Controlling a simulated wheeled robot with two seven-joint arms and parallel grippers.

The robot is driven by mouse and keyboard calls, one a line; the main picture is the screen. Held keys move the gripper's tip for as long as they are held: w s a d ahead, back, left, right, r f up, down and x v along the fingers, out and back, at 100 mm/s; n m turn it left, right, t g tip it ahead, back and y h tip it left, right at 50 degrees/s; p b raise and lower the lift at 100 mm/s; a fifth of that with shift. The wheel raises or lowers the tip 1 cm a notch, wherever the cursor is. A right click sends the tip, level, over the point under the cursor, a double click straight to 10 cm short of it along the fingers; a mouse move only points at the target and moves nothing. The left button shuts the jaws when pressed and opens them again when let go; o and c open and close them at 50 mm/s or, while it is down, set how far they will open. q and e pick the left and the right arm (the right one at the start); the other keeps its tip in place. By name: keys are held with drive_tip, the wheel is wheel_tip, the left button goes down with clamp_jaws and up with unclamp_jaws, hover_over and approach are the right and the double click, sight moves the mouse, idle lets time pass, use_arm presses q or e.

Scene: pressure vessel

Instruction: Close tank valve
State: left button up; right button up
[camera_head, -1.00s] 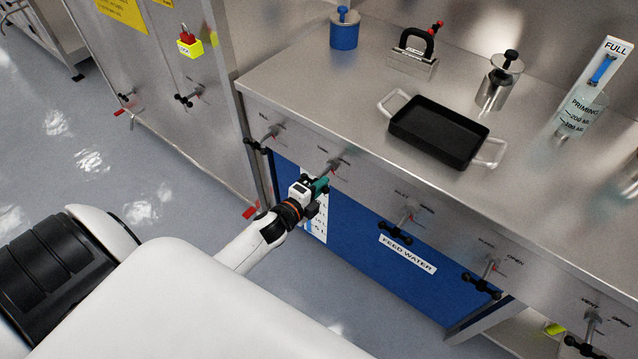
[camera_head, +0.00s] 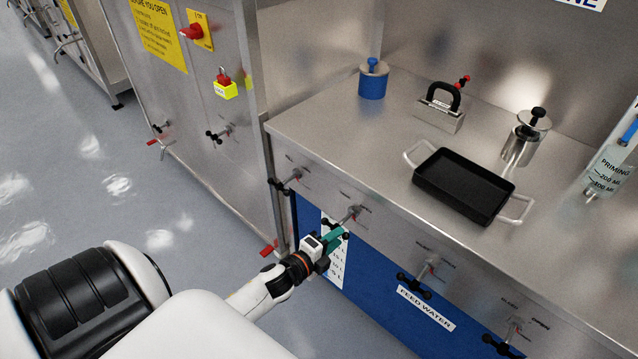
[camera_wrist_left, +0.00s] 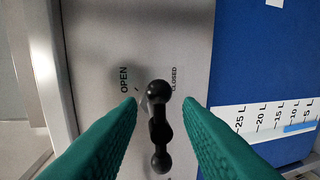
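A valve handle (camera_wrist_left: 159,128), a black bar with round ball ends, stands out from a steel panel marked OPEN on the left and CLOSED on the right. In the left wrist view the bar lies nearly in line with the fingers, between the two green fingers of my left gripper (camera_wrist_left: 160,104), with gaps on both sides. In the head view my left gripper (camera_head: 338,236) is just in front of this valve (camera_head: 350,213) and partly hides it. My left gripper is open. My right gripper is not in view. I cannot read this valve's name.
Other valves stick out along the same front, one to the left (camera_head: 287,182) and one to the right (camera_head: 427,270). A blue FEED WATER tank (camera_head: 385,300) with a level scale is below. A black tray (camera_head: 464,184) sits on the steel bench (camera_head: 340,120). Open floor lies left.

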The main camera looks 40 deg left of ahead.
use_arm(q)
drive_tip(key=v, duration=0.8)
drive_tip(key=shift+s+r, duration=0.15)
drive_tip(key=shift+s, duration=0.05)
drive_tip(key=shift+d, duration=0.15)
